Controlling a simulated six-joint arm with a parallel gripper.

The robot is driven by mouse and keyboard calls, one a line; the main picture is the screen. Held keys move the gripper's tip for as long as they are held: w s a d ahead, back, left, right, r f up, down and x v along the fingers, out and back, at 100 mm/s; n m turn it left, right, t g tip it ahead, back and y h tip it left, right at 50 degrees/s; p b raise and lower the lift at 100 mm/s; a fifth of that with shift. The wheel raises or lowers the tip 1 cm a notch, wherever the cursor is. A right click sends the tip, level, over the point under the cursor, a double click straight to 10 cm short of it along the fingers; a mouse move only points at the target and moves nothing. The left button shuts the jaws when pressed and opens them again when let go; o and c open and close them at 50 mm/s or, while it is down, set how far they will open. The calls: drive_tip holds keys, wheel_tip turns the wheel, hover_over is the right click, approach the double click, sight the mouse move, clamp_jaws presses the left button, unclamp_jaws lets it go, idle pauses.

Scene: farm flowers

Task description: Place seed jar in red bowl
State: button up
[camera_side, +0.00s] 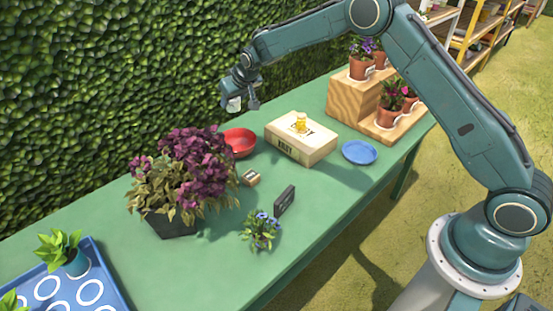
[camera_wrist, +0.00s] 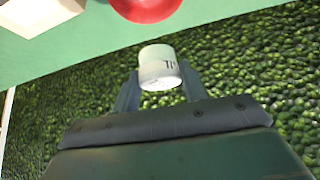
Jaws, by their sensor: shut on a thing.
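My gripper (camera_side: 243,104) is raised above the far side of the table, near the hedge. It is shut on a small white jar with dark lettering, likely the seed jar (camera_wrist: 159,68), which sits between the fingers in the wrist view. In the side view the jar (camera_side: 233,104) shows as a pale shape at the gripper. The red bowl (camera_side: 240,141) stands on the table below the gripper, partly hidden by the purple plant. It also shows at the top edge of the wrist view (camera_wrist: 146,8). The jar is apart from the bowl.
A cream box (camera_side: 302,139) with a small yellow-topped item (camera_side: 301,122) stands right of the bowl. A blue plate (camera_side: 359,152) lies further right. A large purple potted plant (camera_side: 185,170) stands left of the bowl. A wooden step stand (camera_side: 352,100) holds several pots.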

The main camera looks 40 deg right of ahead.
wheel_tip(320, 180, down, 16)
drive_tip(key=shift+f, duration=0.1)
idle(0.8)
drive_tip(key=shift+f, duration=0.1)
drive_tip(key=o, duration=1.1)
drive_tip(key=shift+c, duration=0.2)
drive_tip(key=shift+r, duration=0.2)
drive_tip(key=v, duration=1.2)
